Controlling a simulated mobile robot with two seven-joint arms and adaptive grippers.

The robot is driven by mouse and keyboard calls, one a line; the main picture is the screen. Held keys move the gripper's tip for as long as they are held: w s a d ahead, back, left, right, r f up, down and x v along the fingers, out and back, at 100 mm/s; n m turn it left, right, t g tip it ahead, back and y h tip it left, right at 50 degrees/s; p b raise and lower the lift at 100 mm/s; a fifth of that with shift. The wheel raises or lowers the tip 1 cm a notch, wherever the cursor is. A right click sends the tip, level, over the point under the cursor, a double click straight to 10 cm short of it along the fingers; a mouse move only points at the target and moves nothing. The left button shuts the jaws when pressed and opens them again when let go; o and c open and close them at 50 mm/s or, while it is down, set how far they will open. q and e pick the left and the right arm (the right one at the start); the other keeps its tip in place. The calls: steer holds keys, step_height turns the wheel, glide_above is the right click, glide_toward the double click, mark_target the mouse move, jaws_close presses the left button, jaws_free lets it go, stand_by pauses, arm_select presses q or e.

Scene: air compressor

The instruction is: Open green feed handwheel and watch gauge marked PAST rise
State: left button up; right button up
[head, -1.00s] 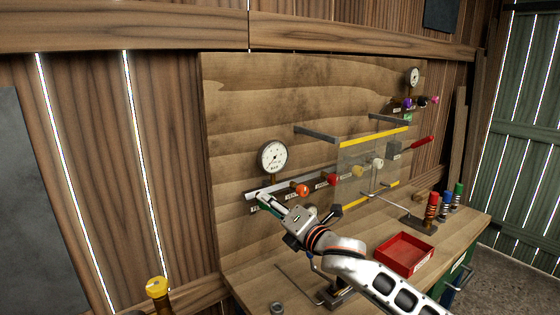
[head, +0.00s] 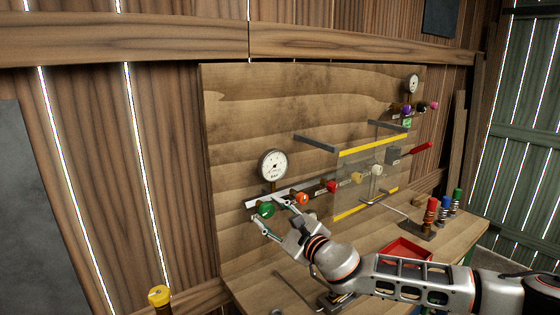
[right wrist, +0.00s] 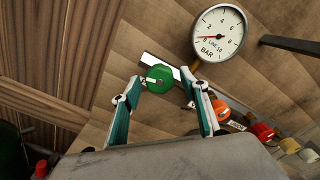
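The green handwheel (head: 265,210) sits on the wooden panel at the left end of a row of coloured knobs. In the right wrist view it shows as a round green knob (right wrist: 159,79) with a pale mark. My right gripper (head: 269,213) is open, its fingers on either side of the wheel; contact cannot be told. A round gauge (head: 273,164) is above the wheel. In the right wrist view this gauge (right wrist: 220,34) seems to read LINE, BAR, with its red needle near 0. A second gauge (head: 412,84) is at the upper right; its lettering is too small. My left gripper is not in view.
An orange knob (head: 302,198) and a red knob (head: 331,186) are right of the wheel. A clear guard with yellow edges (head: 375,141) and grey bars (head: 316,144) stick out from the panel. A red tray (head: 403,248) is on the bench. A yellow-topped post (head: 159,296) stands lower left.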

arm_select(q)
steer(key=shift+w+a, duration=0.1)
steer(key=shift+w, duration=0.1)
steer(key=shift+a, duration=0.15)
arm_select(e)
steer(key=shift+s, duration=0.1)
steer(key=shift+s+d, duration=0.25)
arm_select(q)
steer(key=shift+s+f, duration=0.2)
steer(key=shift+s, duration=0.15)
arm_select(e)
steer(key=v, duration=0.5)
steer(key=shift+s, duration=0.15)
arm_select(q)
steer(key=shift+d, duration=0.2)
arm_select(e)
steer(key=shift+d, duration=0.2)
